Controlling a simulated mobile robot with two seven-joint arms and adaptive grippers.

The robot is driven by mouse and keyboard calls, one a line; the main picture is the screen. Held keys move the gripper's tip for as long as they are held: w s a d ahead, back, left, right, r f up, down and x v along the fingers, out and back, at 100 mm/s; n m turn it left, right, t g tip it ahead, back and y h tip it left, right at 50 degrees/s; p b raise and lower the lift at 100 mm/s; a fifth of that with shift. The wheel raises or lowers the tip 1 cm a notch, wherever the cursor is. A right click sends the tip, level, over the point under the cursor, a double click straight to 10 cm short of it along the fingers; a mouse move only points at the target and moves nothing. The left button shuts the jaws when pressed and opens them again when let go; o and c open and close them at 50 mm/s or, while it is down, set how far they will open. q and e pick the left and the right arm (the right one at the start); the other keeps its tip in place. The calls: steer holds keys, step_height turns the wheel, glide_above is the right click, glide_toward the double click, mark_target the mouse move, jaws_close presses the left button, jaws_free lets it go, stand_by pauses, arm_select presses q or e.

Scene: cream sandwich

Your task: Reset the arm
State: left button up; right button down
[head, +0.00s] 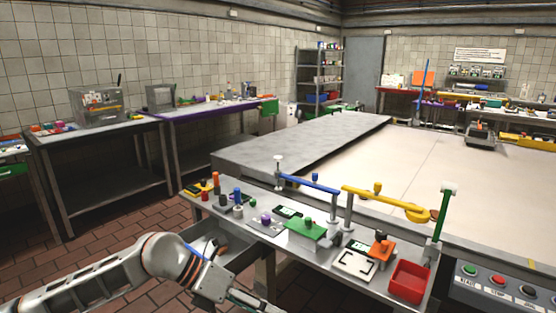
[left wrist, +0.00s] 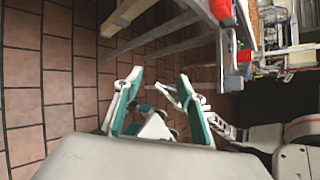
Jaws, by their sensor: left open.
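My left arm (head: 165,262) comes in low from the left in the head view, and its wrist end runs off toward the bottom edge, below the front edge of the workbench. My left gripper (left wrist: 157,88) shows in the left wrist view with its two teal-lined fingers spread apart. Nothing is between the fingertips; behind them are the tiled floor and grey bars of a bench frame. My right arm and gripper are not in either view.
The workbench (head: 245,240) carries a green block (head: 305,227), a red bin (head: 409,281), a white square frame (head: 356,262) and blue and yellow arms on posts. A button panel (head: 500,285) is at the right. Brown floor (head: 95,250) is open at the left.

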arm_select(q)
steer(key=s+d+r+n+t+h, duration=0.3)
steer(key=s+d+r+n+h, duration=0.2)
steer(key=d+n+h, duration=0.35)
steer(key=w+a+f+n+t+y+p, duration=0.1)
steer(key=w+a+f+n+t+y, duration=0.2)
steer(key=a+f+n+t+y, duration=1.3)
steer(key=s+a+f+n+g, duration=0.4)
steer(key=s+a+f+n, duration=0.1)
steer(key=s+f+n, duration=0.2)
steer(key=s+a+f+n+g, duration=0.4)
steer(key=s+a+f+n, duration=0.1)
steer(key=s+f+n, duration=0.3)
steer(key=shift+s+f+g, duration=0.3)
steer(key=shift+s+f, duration=0.55)
steer(key=shift+s, duration=0.1)
steer(key=shift+y, duration=0.25)
